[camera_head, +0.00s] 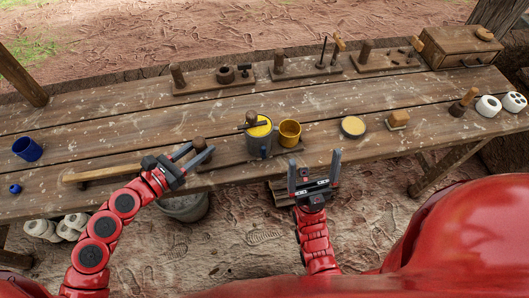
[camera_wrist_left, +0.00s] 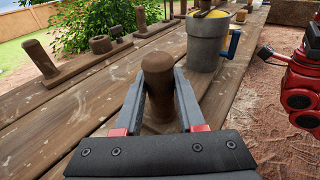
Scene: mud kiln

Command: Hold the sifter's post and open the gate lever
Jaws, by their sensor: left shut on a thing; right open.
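The sifter's post (camera_head: 200,144) is a brown wooden peg with a rounded top at the left end of a wooden base board (camera_head: 228,154). My left gripper (camera_head: 197,154) has its fingers on either side of it and is shut on it; the post (camera_wrist_left: 157,78) stands upright between the fingers in the left wrist view. The sifter is a grey can (camera_wrist_left: 207,42) with yellow material in its top (camera_head: 259,128). A blue lever-like part (camera_wrist_left: 234,43) is on its side. My right gripper (camera_head: 314,163) is open and empty, in front of the table edge.
A yellow cup (camera_head: 290,132) stands just right of the sifter. A round dish (camera_head: 353,126) and a small brown block (camera_head: 398,119) lie farther right. Boards with pegs (camera_head: 213,80) line the back. A bucket (camera_head: 184,207) stands below the front edge.

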